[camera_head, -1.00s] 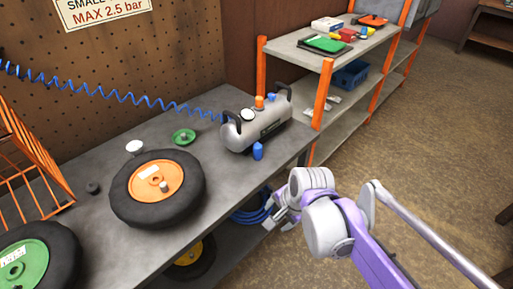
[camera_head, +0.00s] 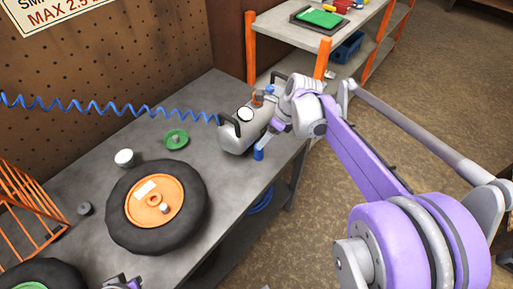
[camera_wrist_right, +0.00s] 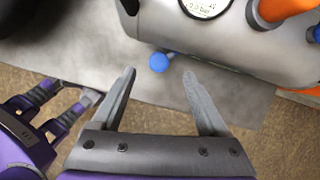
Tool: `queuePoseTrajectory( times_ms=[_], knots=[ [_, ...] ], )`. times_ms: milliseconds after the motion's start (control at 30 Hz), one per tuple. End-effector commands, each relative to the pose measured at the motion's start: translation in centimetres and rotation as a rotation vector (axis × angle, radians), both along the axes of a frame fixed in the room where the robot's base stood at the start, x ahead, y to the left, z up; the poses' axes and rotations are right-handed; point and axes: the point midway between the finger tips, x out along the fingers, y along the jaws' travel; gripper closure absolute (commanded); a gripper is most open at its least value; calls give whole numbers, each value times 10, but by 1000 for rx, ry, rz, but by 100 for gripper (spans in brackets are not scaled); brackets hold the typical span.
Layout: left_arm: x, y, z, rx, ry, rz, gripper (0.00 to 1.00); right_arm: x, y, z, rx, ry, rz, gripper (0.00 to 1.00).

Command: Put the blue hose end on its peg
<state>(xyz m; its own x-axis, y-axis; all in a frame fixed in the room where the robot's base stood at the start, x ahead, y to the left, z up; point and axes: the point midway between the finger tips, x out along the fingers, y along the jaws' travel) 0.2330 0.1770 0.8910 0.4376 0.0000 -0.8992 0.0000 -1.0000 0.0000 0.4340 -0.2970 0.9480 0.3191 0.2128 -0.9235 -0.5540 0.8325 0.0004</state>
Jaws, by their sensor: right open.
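A blue coiled hose (camera_head: 110,127) runs along the pegboard to the silver air tank (camera_head: 238,136). A small blue cylinder, which may be the hose end (camera_head: 258,154), stands at the bench edge beside the tank. My right gripper (camera_head: 266,139) is open and empty above it. In the right wrist view a round blue end (camera_wrist_right: 159,62) lies just beyond and between the right gripper's fingertips (camera_wrist_right: 159,76), not gripped. My left gripper (camera_wrist_right: 74,92) shows at the left of that view; whether its fingers are open is unclear. I cannot make out the peg.
On the grey bench (camera_head: 100,235) lie a black tyre with an orange hub (camera_head: 155,245), a green disc (camera_head: 176,139) and a white cup (camera_head: 124,158). An orange wire rack (camera_head: 30,205) is at left. A shelf (camera_head: 275,28) stands behind the tank. Blue hose (camera_head: 262,201) hangs under the bench.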

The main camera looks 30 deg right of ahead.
Motion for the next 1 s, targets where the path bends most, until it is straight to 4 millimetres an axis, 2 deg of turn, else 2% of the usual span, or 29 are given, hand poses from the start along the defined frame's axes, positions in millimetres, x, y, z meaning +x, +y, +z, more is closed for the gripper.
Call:
queuePoseTrajectory(
  times_ms=[33,267,600,867,1000],
  knots=[
    [0,0,-1,0,1,0,100,3,2,-8,0,0,3,23],
    [0,0,-2,0,1,0,100,9,6,-26,-1,1,1,23],
    [0,0,-3,0,1,0,100,21,17,-67,0,-1,2,23],
    [0,0,-3,0,1,0,100,22,17,-71,-1,0,2,23],
    [0,0,-3,0,1,0,100,22,17,-71,-1,0,2,45]
  ],
)
